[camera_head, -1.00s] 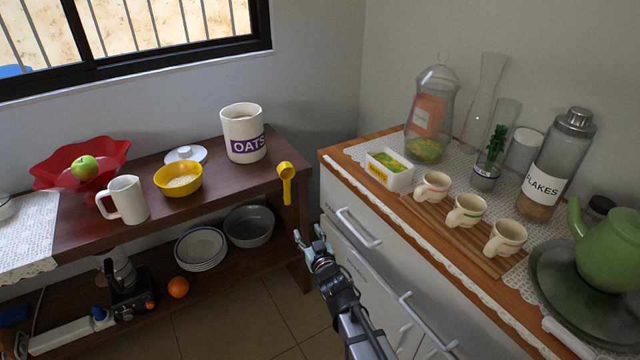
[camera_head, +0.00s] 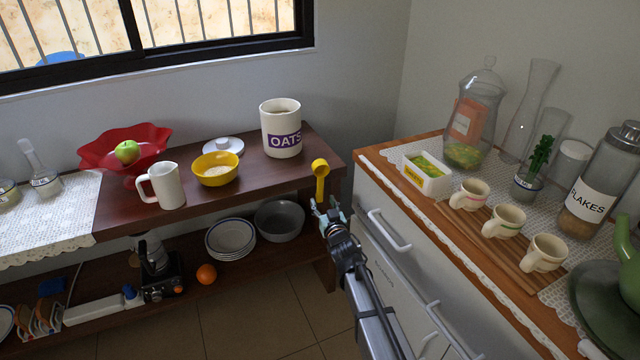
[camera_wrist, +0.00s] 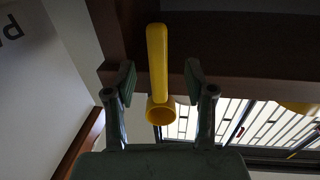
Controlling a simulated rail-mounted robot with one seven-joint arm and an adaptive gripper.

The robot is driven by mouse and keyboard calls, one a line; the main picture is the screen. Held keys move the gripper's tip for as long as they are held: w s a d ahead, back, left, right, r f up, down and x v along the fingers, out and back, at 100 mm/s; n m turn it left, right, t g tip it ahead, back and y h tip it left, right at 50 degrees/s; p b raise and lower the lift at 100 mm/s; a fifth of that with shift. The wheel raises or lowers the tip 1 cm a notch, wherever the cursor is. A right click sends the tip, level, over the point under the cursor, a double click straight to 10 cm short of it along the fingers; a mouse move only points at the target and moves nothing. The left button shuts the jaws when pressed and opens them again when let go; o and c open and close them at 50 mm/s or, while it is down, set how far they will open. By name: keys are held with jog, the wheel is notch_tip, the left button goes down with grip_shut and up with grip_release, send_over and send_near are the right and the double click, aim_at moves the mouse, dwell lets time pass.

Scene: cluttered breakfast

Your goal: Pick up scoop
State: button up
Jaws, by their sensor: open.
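The yellow scoop (camera_head: 320,178) is upright at the right end of the brown shelf, with its round cup at the top and its handle pointing down. My gripper (camera_head: 328,211) is just below the scoop in the head view, its fingers spread. In the wrist view the scoop (camera_wrist: 157,62) lies between the two open fingers of my gripper (camera_wrist: 160,82), with a gap on each side. What holds the scoop up is not clear.
The brown shelf (camera_head: 115,213) carries the oats canister (camera_head: 280,128), a yellow bowl (camera_head: 216,170) and a white mug (camera_head: 163,186). A grey bowl (camera_head: 280,220) sits on its lower level. The white cabinet (camera_head: 375,255) stands close on the right.

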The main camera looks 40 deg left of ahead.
aim_at(321, 195)
jog(key=shift+x, duration=2.7)
jog(key=shift+d+r, duration=0.1)
grip_shut()
